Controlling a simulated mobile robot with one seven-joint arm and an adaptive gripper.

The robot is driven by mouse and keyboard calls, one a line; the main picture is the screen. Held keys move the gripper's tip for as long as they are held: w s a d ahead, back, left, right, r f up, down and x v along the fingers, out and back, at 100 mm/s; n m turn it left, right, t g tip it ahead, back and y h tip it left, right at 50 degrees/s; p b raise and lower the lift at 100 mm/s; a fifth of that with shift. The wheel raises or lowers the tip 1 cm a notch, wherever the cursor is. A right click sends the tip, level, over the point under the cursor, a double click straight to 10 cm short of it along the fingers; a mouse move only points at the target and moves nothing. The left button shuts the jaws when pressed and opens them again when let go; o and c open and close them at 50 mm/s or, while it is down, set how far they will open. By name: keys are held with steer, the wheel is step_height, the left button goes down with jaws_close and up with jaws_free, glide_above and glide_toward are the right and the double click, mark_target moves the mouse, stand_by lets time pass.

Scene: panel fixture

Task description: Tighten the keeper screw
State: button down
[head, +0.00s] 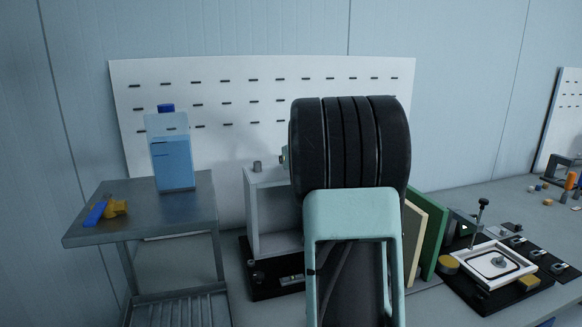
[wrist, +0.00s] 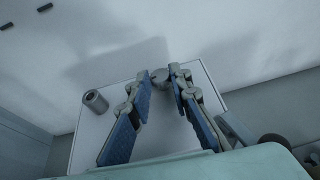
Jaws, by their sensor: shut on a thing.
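In the head view a grey box-like fixture (head: 250,212) stands on a dark base, partly behind my arm. Its pale top (wrist: 88,140) fills the middle of the wrist view. A small round grey piece, seemingly the keeper screw (wrist: 159,79), sits at the far edge of that top, between my fingertips. My gripper (wrist: 162,75) is shut on it, the blue-padded fingers on either side. In the head view only a bit of my gripper (head: 284,155) shows past my dark wrist. My arm hides the screw there.
A short grey cylinder (wrist: 95,101) stands on the fixture top, left of my fingers; it also shows in the head view (head: 257,166). A metal cart (head: 190,205) with a blue bottle (head: 172,160) is at left. Green and cream panels (head: 433,235) stand right of my arm.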

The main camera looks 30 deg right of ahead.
steer(key=shift+a+m+h, duration=0.1)
steer(key=shift+m+h, duration=0.3)
steer(key=c, duration=1.8)
jaws_free()
steer(key=shift+o, duration=0.2)
steer(key=v, duration=1.2)
steer(key=shift+w+r, duration=0.1)
steer(key=shift+r, duration=0.05)
